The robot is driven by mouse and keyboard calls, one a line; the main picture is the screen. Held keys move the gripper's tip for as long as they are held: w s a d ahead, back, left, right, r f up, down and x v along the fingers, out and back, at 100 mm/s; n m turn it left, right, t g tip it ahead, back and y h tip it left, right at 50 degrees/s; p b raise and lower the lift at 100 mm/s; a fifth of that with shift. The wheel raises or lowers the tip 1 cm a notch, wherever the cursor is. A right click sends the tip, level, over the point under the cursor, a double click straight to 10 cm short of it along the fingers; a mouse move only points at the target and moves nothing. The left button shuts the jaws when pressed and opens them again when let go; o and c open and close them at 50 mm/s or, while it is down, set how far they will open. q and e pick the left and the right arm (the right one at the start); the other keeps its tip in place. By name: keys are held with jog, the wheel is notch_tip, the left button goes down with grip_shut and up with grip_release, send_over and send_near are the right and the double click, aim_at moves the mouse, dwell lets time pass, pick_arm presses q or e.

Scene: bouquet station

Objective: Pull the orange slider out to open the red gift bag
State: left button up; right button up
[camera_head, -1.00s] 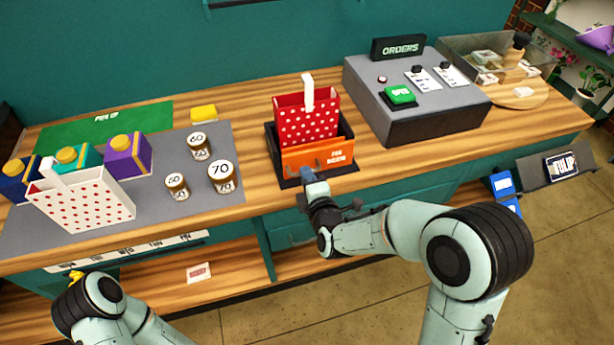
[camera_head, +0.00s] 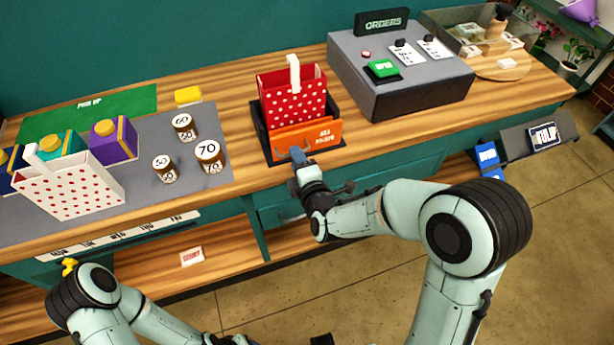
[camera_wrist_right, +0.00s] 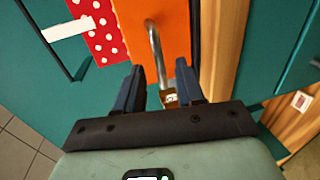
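The red gift bag (camera_head: 291,99) with white dots stands upright in a black holder (camera_head: 259,133) on the counter. The orange slider (camera_head: 322,135), a panel with a label and a metal handle, stands at its front. In the right wrist view the orange slider (camera_wrist_right: 176,30), its bent metal handle (camera_wrist_right: 154,42) and part of the red bag (camera_wrist_right: 102,32) show. My right gripper (camera_head: 297,155) is at the slider's left front. Its fingers (camera_wrist_right: 160,75) are apart, with the handle's near end between them; contact is not clear. My left arm is at the lower left, its gripper not identifiable.
A grey order console (camera_head: 400,75) stands right of the bag. Several labelled jars (camera_head: 210,157) stand left of it on a grey mat (camera_head: 215,115). A white dotted bag (camera_head: 75,190) and gift boxes (camera_head: 112,142) are farther left. Wood between jars and holder is clear.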

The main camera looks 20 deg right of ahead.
pick_arm(q)
jog(key=s+f+b, duration=0.3)
jog(key=f+b, duration=0.4)
jog(key=f, duration=0.1)
pick_arm(e)
jog(key=v, duration=1.2)
